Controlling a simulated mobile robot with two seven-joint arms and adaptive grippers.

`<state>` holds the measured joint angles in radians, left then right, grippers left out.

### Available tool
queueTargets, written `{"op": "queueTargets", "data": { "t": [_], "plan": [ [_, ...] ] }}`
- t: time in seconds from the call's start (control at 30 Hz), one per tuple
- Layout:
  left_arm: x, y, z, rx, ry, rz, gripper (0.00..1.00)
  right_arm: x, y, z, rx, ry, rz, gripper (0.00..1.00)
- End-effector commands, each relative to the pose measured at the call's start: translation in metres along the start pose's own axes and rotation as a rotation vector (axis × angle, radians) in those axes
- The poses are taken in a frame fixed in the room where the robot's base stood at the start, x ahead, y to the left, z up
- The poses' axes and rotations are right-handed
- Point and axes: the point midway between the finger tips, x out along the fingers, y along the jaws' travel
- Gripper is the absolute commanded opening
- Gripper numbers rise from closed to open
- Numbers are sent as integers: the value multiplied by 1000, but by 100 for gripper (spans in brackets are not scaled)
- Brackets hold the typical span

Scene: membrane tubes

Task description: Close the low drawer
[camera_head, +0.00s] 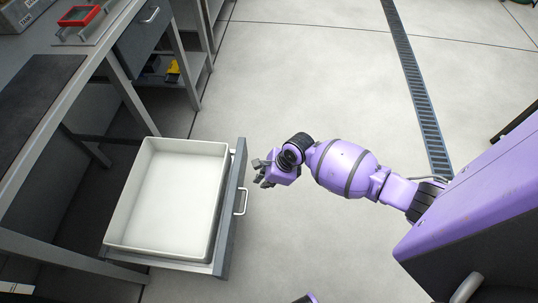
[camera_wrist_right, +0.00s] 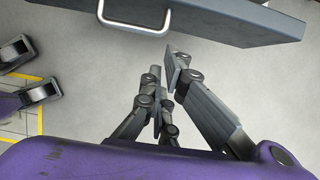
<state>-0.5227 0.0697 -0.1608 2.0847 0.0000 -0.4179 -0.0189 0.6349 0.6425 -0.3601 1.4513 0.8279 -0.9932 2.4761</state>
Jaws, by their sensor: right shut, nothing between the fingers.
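The low drawer (camera_head: 232,215) is pulled out from under the bench, with a white tray-like bin (camera_head: 113,243) inside that looks empty. Its grey front carries a pale bar handle (camera_head: 243,202), which also shows at the top of the right wrist view (camera_wrist_right: 135,26). My right gripper (camera_head: 260,172) is shut and empty. It is just outside the drawer front, beyond the handle toward the top of the head view, with a small gap to the front. In the right wrist view its fingertips (camera_wrist_right: 163,66) point toward the drawer front (camera_wrist_right: 235,24). My left gripper is not in view.
The bench (camera_head: 88,62) stands at the left, with a dark mat (camera_head: 36,92) and a red-framed item (camera_head: 80,15) on top. Another closed drawer (camera_head: 146,38) with a handle is farther back. The pale floor (camera_head: 290,90) around my right arm is clear.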

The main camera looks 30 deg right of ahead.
Motion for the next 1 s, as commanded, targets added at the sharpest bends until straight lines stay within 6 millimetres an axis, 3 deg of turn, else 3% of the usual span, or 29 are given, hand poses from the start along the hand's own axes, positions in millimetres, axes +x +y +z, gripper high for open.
{"op": "queueTargets", "data": {
  "t": [0.03, 0.13, 0.2, 0.4, 1.0],
  "plan": [
    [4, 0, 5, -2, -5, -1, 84, 15, 1, -2, 0, 2, 3, 0],
    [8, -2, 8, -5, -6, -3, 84, 34, 0, -2, 0, 3, 2, 0],
    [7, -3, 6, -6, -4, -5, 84, 36, -1, 13, -4, -2, -1, 0],
    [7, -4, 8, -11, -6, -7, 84, 43, 0, 32, -2, 0, -1, 0],
    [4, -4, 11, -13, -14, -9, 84, 45, 0, 42, 1, -2, 0, 0]
  ]
}}
